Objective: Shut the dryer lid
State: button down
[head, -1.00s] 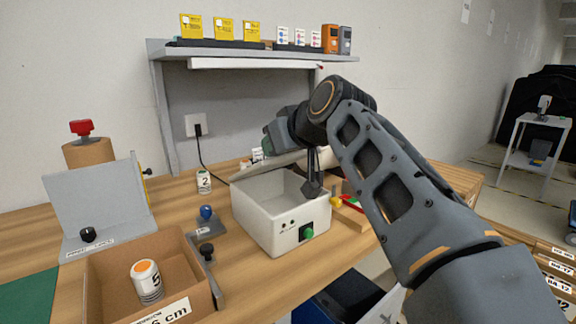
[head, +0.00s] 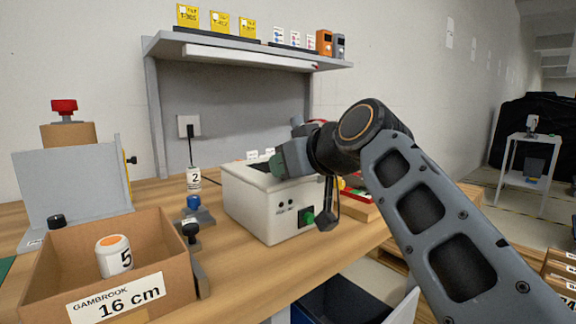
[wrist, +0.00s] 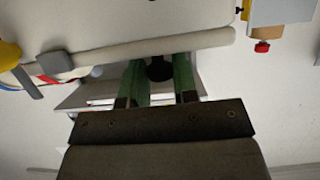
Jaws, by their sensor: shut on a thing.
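The dryer (head: 262,211) is a white box with a green button on its front, standing on the wooden bench. Its white lid (head: 250,174) lies across the top and hides the inside. It looks level or nearly so; I cannot tell whether a thin gap remains at the rim. My gripper (head: 274,163) is at the top of the lid, its green fingers partly hidden by the wrist. In the wrist view, the two green fingers (wrist: 160,72) stand either side of a dark knob-like part (wrist: 158,69), and are shut on it.
An open cardboard box (head: 165,245) with a white can marked 5 (head: 114,258) stands at the front left. A shelf (head: 240,52) is behind.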

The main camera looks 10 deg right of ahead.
jog(key=shift+f, duration=0.5)
jog(key=c, duration=0.9)
grip_release()
jog(key=shift+d, duration=0.1)
jog(key=v, duration=0.9)
jog(key=r+v, duration=0.1)
jog(key=v, duration=0.4)
jog(key=shift+p, duration=0.3)
